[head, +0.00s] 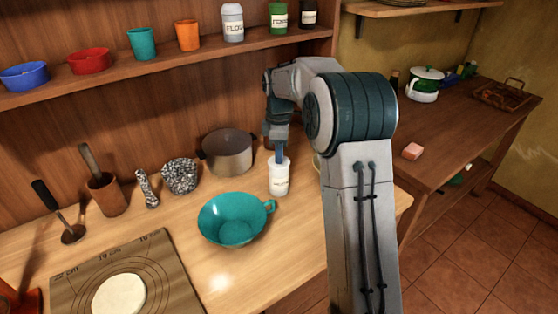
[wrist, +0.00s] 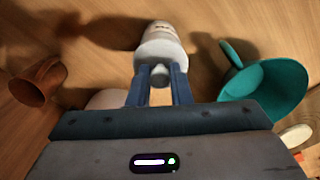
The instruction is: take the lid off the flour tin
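A white tin (head: 279,178) stands upright on the wooden counter, right of the teal bowl. The writing on its label is too small to read. My gripper (head: 279,154) points down at the tin's top. In the wrist view its two blue fingers (wrist: 160,70) stand on either side of the knob, very close to it. I cannot tell whether they press on it. Another tin, with a label reading "FLOU" (head: 232,23), stands on the wall shelf.
A teal bowl (head: 237,220) sits close left of the tin, with a grey pot (head: 227,153) behind. A grey stone-like piece (head: 180,176), a wooden utensil holder (head: 106,195) and a baking mat (head: 180,285) lie further left. The counter's front right is clear.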

